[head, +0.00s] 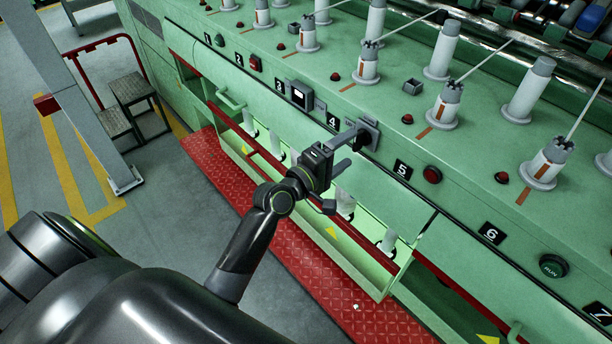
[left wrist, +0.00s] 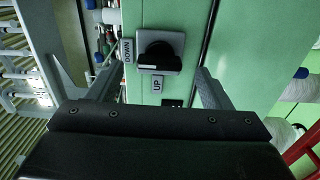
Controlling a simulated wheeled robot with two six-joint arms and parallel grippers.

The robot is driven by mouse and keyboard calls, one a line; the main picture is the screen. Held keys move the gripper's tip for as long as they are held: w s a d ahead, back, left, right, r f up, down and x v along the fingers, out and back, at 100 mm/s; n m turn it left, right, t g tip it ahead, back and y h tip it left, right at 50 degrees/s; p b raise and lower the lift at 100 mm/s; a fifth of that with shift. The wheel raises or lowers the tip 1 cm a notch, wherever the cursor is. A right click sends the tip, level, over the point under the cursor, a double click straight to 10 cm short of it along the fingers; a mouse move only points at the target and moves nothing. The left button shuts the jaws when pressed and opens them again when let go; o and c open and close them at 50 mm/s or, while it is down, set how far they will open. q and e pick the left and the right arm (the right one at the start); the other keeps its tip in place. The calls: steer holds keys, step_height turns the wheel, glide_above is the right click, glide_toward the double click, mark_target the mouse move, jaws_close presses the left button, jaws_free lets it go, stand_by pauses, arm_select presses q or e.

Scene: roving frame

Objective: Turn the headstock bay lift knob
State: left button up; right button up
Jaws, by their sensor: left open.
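The lift knob (head: 360,147) is a black rotary handle on a square grey plate (head: 372,127) on the green machine's front, between the plates numbered 4 and 5. My left gripper (head: 349,153) is open at the knob and partly covers it. In the left wrist view the knob (left wrist: 158,56) lies between the two spread fingers, a little beyond them, with a gap on each side. Its bar lies crosswise in that picture. My right gripper is in neither view.
A red button (head: 432,174) and a green button (head: 553,265) sit farther right on the same panel. An open green trough (head: 335,255) runs below, above a red tread plate (head: 290,250). Spindles (head: 450,105) stand on top.

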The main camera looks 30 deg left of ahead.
arm_select(q)
steer(key=b+v, duration=0.2)
steer(key=v, duration=1.1)
steer(key=shift+s, duration=0.4)
steer(key=shift+a, duration=0.1)
